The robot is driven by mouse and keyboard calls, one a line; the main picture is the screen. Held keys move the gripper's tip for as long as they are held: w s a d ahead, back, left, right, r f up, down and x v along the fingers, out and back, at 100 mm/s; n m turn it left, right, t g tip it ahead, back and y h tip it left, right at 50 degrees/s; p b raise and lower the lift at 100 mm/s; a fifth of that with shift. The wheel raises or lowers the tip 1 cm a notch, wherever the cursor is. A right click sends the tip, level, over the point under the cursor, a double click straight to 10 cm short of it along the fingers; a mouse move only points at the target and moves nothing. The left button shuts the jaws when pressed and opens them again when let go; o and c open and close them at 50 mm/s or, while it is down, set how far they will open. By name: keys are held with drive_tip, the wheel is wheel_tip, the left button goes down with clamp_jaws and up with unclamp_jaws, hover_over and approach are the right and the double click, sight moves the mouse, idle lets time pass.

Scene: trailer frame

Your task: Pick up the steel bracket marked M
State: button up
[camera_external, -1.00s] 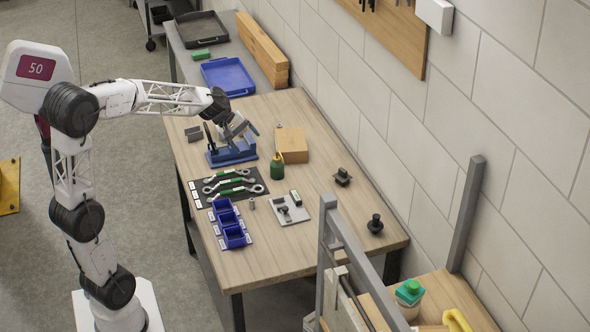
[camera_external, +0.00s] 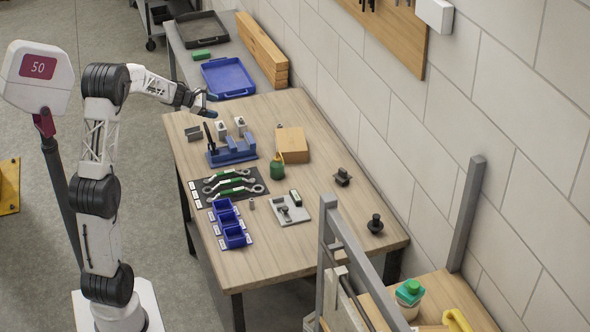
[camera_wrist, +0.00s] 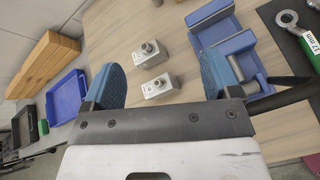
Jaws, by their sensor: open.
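Two small steel blocks with round knobs on top stand on the wooden bench; any M on them is too small to read. The right block (camera_external: 240,124) and left block (camera_external: 221,130) stand behind the blue vise-like fixture (camera_external: 232,151). The wrist view shows the blocks (camera_wrist: 145,53) (camera_wrist: 157,87), each with a small mark, in the space between the finger pads. My gripper (camera_external: 207,104) is open and empty, above the bench's far-left edge.
A blue tray (camera_external: 228,77) and stacked timber (camera_external: 262,48) lie on the far bench. A wooden box (camera_external: 292,145) and green can (camera_external: 277,167) stand right of the fixture. Wrenches (camera_external: 233,184) lie on a dark mat. Blue bins (camera_external: 229,222) stand nearer.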

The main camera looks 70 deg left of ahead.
drive_tip(key=s+a+f+n+y, duration=0.2)
drive_tip(key=s+a+f+n, duration=0.25)
drive_tip(key=s+a, duration=0.35)
drive_tip(key=n+t, duration=0.1)
approach(202, 133)
drive_tip(key=shift+w+d+r, duration=0.1)
drive_tip(key=shift+w+d, duration=0.8)
drive_tip(key=shift+d, duration=0.15)
drive_tip(key=shift+w, duration=0.1)
drive_tip(key=shift+x, duration=1.25)
drive_tip(key=shift+w, duration=0.1)
drive_tip(key=shift+x, duration=2.5)
drive_tip(key=shift+a, duration=0.1)
